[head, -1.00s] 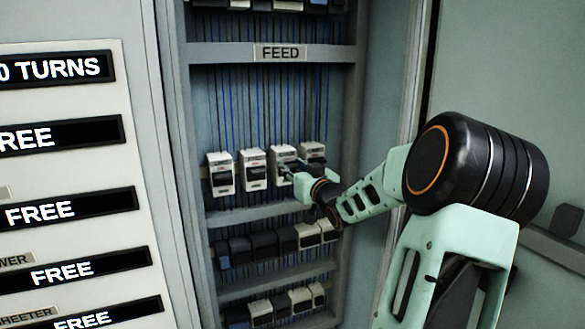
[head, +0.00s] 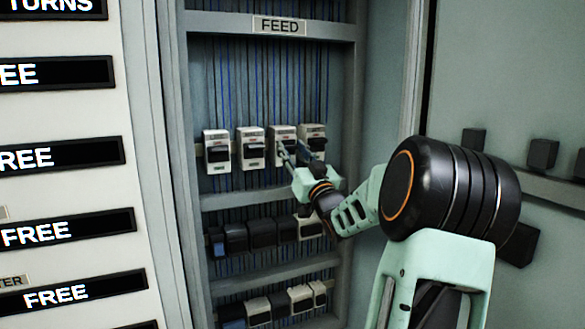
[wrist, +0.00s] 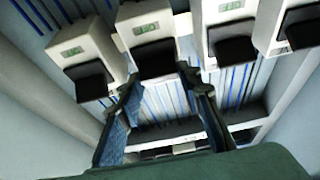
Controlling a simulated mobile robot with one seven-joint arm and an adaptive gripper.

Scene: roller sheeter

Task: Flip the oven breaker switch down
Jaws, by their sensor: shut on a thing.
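A row of white breakers with black switches sits under the FEED sign in the cabinet; their small labels are unreadable, so I cannot tell which is the oven's. My gripper (head: 291,154) is at the third breaker (head: 283,133) from the left in the head view and covers most of its switch. In the wrist view, my gripper (wrist: 158,84) has its fingers on either side of the black switch (wrist: 154,59) of the second breaker from the left, shut on it. The other breakers (head: 217,142) and (head: 251,140) stand clear of the fingers.
The FEED sign (head: 279,26) is above the row. A lower row of dark and white breakers (head: 262,234) sits beneath a rail (head: 250,196). A panel of FREE displays (head: 65,158) is at the left. The cabinet's right edge (head: 403,90) is close to my arm.

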